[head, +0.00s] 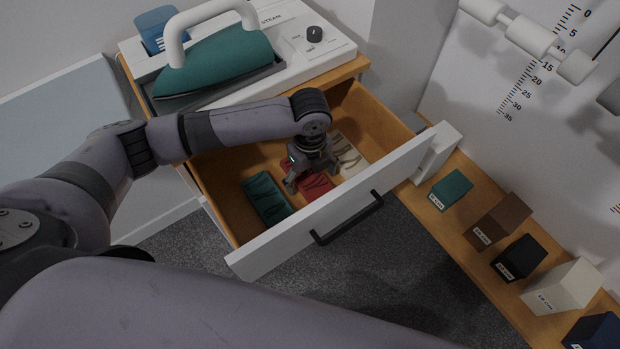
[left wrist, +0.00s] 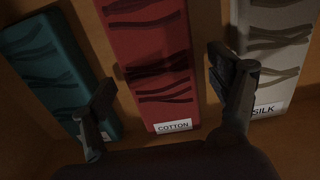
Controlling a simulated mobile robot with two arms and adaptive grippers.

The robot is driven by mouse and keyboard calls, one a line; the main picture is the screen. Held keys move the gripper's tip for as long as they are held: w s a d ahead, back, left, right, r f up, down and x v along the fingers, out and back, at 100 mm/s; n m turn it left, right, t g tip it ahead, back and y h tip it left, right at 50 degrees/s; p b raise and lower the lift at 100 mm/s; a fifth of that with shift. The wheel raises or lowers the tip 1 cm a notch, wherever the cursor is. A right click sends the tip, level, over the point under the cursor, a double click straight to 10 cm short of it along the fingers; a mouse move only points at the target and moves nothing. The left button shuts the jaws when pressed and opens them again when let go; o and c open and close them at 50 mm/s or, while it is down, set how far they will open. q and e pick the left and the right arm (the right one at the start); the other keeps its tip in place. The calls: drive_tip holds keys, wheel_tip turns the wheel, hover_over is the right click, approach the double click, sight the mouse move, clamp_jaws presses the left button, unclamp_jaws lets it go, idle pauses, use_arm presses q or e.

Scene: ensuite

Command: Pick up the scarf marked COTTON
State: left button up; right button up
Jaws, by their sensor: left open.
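The red scarf, folded flat with dark wavy stripes, lies in the open drawer (head: 222,190). In the left wrist view the red scarf (left wrist: 150,50) bears a label reading COTTON at its near end. In the head view the red scarf (head: 317,188) is partly hidden by my left gripper (head: 312,178). My left gripper is open and points down over it; in the left wrist view its fingers (left wrist: 163,100) stand on either side of the scarf, with nothing between them gripped. I cannot tell whether they touch it. My right gripper is not in view.
A teal scarf (left wrist: 45,65) lies left of the red one and a pale scarf (left wrist: 277,45) labelled SILK lies right. The drawer front with its black handle (head: 347,218) stands nearest. A teal iron (head: 215,65) is above. Several boxes line the wooden ledge (head: 455,232) at right.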

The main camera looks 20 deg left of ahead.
use_arm(q)
drive_tip(key=c, duration=1.3)
drive_tip(key=shift+r, duration=0.1)
